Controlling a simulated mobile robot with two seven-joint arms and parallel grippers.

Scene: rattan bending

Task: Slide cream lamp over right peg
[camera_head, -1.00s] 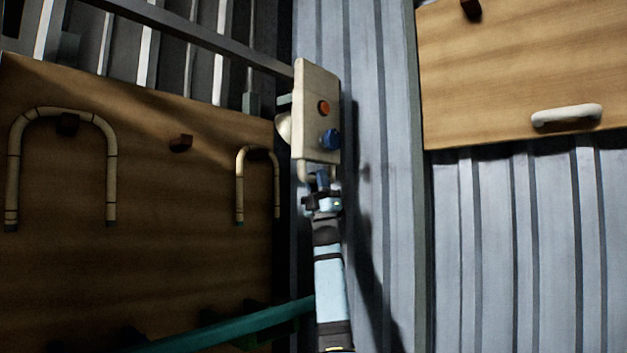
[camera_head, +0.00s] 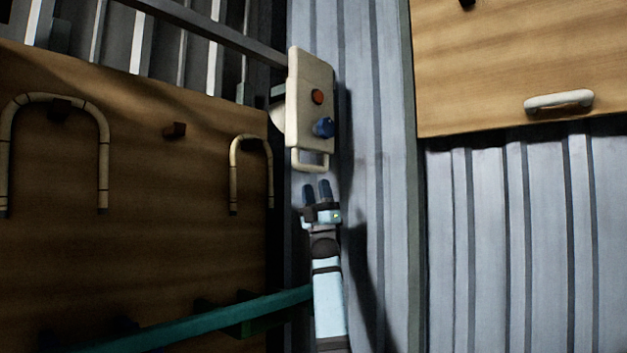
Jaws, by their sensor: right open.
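The cream lamp (camera_head: 309,80) is a cream box with an orange knob, a blue knob, a pale dome on its left side and a loop handle at its lower end. It is beside the right edge of the dark wooden board (camera_head: 150,260). What holds it up is hidden behind it, and I cannot tell whether a peg passes through it. My right gripper (camera_head: 317,189) is open and empty, just below the handle and apart from it. A bare dark peg (camera_head: 174,130) sticks out of the board. My left gripper is not in view.
A large rattan hoop (camera_head: 103,160) and a smaller one (camera_head: 234,180) hang on the board. A teal bar (camera_head: 220,322) crosses the lower left. A lighter board (camera_head: 500,60) with a white handle (camera_head: 558,101) is at upper right. Ribbed metal wall lies between the boards.

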